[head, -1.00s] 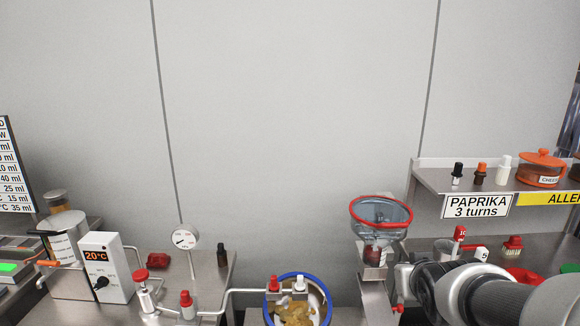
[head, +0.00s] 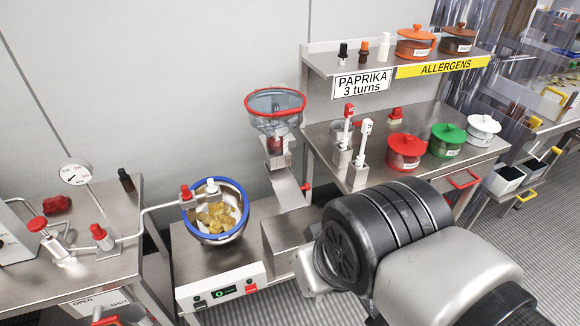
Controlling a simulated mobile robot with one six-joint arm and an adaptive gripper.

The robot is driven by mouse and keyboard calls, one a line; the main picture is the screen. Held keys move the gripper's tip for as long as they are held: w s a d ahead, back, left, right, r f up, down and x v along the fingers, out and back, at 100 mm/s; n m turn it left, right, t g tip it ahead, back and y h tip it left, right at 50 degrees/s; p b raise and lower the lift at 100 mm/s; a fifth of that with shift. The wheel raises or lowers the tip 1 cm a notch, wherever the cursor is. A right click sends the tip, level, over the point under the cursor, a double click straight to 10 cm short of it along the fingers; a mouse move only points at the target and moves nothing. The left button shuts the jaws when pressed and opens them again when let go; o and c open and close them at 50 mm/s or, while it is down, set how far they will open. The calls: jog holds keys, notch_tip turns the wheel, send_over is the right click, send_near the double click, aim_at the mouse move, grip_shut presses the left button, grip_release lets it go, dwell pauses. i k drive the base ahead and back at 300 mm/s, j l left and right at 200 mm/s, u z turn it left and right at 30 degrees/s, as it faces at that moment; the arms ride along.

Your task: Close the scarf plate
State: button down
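A clear hopper (head: 275,113) with a red rim stands above a sloping metal chute (head: 290,190) in the head view. A small red knob (head: 306,186) sits at the chute's right side. I cannot tell for certain which part is the scarf plate, or whether it is open. A tilted drum (head: 193,227) with a blue rim holds yellow-brown pieces and stands left of the chute. My arm covers the lower right, and its links partly hide the metal housing beside the chute. My gripper cannot be made out.
A control box (head: 221,288) with a green display sits below the drum. At left, a bench (head: 75,262) carries red-topped valves and a gauge (head: 75,174). At right, a table has red, green and white lidded pots (head: 405,150) below a shelf (head: 335,66).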

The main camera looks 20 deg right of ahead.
aim_at(289, 195)
jog(key=i+l+u, duration=0.2)
jog(key=l+u, duration=0.2)
jog(key=l, duration=0.85)
jog(key=l+u, duration=0.45)
jog(key=l, duration=1.2)
jog(key=i+z, duration=0.2)
jog(key=i, duration=0.05)
